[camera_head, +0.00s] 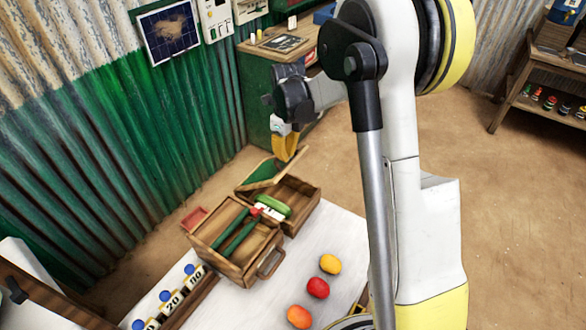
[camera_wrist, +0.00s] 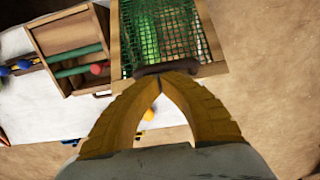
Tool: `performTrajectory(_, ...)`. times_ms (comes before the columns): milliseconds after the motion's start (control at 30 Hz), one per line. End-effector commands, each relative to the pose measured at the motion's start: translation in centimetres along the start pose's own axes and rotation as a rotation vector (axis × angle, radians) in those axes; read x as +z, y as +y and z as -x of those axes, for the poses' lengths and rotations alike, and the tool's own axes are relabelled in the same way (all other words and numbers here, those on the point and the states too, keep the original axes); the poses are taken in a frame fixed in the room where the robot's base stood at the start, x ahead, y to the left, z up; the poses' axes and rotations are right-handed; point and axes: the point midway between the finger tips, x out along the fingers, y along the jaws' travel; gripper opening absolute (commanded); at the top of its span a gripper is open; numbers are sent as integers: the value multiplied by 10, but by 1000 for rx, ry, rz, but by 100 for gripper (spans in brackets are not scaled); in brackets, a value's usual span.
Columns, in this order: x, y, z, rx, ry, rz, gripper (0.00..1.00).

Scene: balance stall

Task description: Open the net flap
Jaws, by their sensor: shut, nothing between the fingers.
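The net flap (camera_head: 277,178) is a wooden frame with green mesh. In the head view it stands tilted up over the right compartment of a wooden box (camera_head: 306,207), with a green item (camera_head: 273,206) visible beneath. In the wrist view the mesh (camera_wrist: 140,42) fills the frame, with green shapes behind it and a dark handle (camera_wrist: 167,69) on its near edge. My gripper (camera_head: 287,158) has yellow fingers, shut and empty. Its tips (camera_wrist: 158,80) are at the handle and the flap's raised edge; I cannot tell whether they touch.
The left compartment (camera_head: 207,235) is uncovered and holds dark green rods and a red-ended item. On the white tabletop lie yellow (camera_head: 330,264), red (camera_head: 318,288) and orange (camera_head: 299,316) fruits. Numbered blocks (camera_head: 172,304) stand at the left. A green counter (camera_head: 262,95) is behind my gripper.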

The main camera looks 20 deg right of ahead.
Motion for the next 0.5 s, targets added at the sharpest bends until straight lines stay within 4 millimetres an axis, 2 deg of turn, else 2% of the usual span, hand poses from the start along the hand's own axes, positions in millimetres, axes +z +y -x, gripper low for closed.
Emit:
performTrajectory(33, 13, 2, 11, 1, -2, 4, 0)
performTrajectory(200, 49, 2, 31, 1, -2, 3, 0)
performTrajectory(500, 107, 2, 50, 0, -1, 2, 0)
